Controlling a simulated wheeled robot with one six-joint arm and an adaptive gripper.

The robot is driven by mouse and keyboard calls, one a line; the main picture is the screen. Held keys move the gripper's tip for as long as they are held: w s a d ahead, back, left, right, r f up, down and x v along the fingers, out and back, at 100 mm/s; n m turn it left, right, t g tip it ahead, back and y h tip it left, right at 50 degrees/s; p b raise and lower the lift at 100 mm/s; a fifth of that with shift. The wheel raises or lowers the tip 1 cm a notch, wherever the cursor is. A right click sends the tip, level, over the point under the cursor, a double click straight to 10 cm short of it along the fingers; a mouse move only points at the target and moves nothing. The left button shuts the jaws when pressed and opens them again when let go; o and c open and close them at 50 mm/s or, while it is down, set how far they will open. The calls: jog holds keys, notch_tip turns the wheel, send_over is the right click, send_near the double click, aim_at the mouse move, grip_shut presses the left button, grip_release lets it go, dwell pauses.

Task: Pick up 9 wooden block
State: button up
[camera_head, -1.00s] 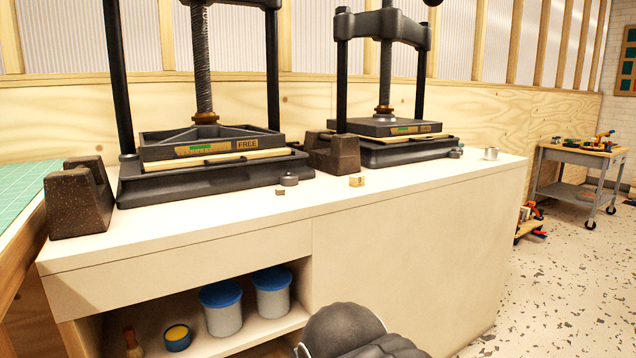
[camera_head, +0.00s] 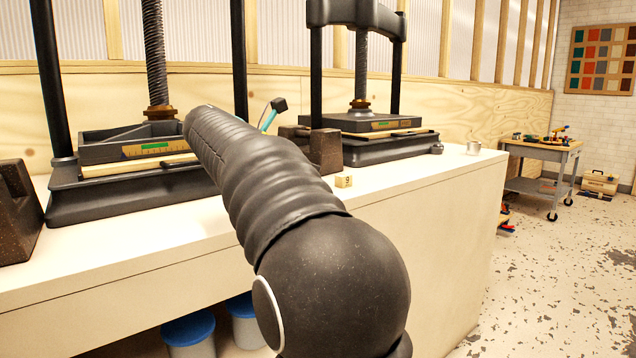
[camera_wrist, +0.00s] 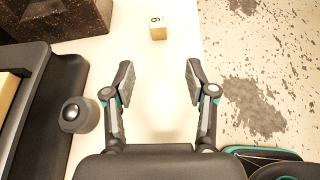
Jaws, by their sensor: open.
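The small wooden block marked 9 (camera_head: 343,181) sits on the pale bench top near its front edge, in front of a dark speckled block. It also shows in the wrist view (camera_wrist: 158,32), at the top middle, with its mark on the upper face. My gripper (camera_wrist: 158,80) is open and empty. Its two fingers point toward the block, which lies beyond the tips and between their lines, apart from both. In the head view my arm reaches over the bench and hides most of the gripper.
A dark speckled block (camera_head: 325,150) stands behind the wooden block, beside the right press (camera_head: 375,145). The left press (camera_head: 130,190) is left of my arm. The bench's front edge borders speckled floor (camera_wrist: 245,60).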

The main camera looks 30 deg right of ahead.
aim_at(338, 176)
jog(key=shift+w+d+r, duration=0.2)
jog(key=shift+w+d, duration=0.1)
jog(key=shift+w, duration=0.2)
jog(key=shift+w+d+n+h, duration=0.15)
jog(key=shift+d+n+h, duration=0.15)
jog(key=b+x, duration=0.1)
jog(key=x, duration=0.6)
jog(key=shift+d+f, duration=0.1)
jog(key=shift+d, duration=0.3)
jog(key=shift+s+f+b+x, duration=0.15)
jog(key=shift+s+b+x, duration=0.05)
jog(key=shift+x, duration=1.15)
jog(key=shift+s+f+b+x, duration=0.15)
jog(key=shift+x, duration=1.2)
jog(key=shift+a, duration=0.15)
jog(key=c, duration=0.9)
